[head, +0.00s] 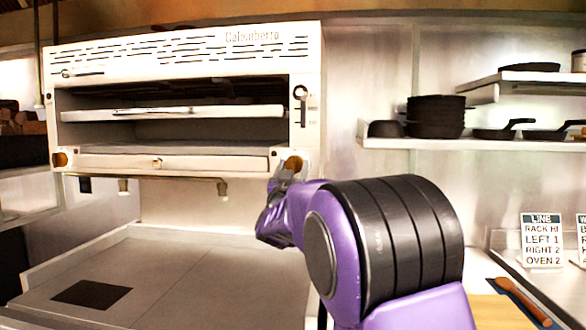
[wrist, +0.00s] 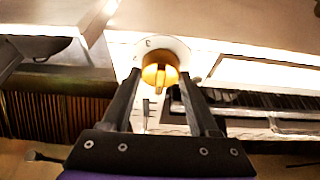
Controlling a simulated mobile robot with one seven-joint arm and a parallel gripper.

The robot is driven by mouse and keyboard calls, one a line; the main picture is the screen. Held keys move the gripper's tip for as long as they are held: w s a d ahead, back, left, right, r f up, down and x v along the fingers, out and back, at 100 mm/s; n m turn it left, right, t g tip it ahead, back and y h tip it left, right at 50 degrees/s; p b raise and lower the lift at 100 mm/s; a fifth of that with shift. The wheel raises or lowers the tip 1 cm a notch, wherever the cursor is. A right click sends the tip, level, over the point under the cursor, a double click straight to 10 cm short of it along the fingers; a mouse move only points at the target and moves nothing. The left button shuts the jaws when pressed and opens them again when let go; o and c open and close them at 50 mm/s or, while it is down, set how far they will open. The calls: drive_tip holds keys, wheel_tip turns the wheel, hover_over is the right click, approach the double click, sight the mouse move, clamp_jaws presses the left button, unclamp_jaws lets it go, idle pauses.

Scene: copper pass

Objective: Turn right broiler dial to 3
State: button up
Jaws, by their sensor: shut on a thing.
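The broiler (head: 180,50) is a cream-coloured oven unit on the wall, at left in the head view. Its right dial (head: 293,164) is a brass knob at the lower right front corner, partly covered by my gripper (head: 284,177). In the wrist view the brass right dial (wrist: 160,70) sits on a round white plate (wrist: 178,47) with dark marks. My gripper (wrist: 160,88) is shut on this dial, one finger on each side. The setting it points to cannot be read. The left dial (head: 60,159) is a matching brass knob at the lower left corner.
A rack (head: 180,112) shows inside the open broiler, with a lever (head: 301,95) right of it. A sign (head: 542,240) reads "LINE, RACK HI, LEFT 1, RIGHT 2, OVEN 2". Black pans (head: 436,116) stand on the right shelf. The counter below the broiler is mostly clear.

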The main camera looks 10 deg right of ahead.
drive_tip(key=c, duration=0.4)
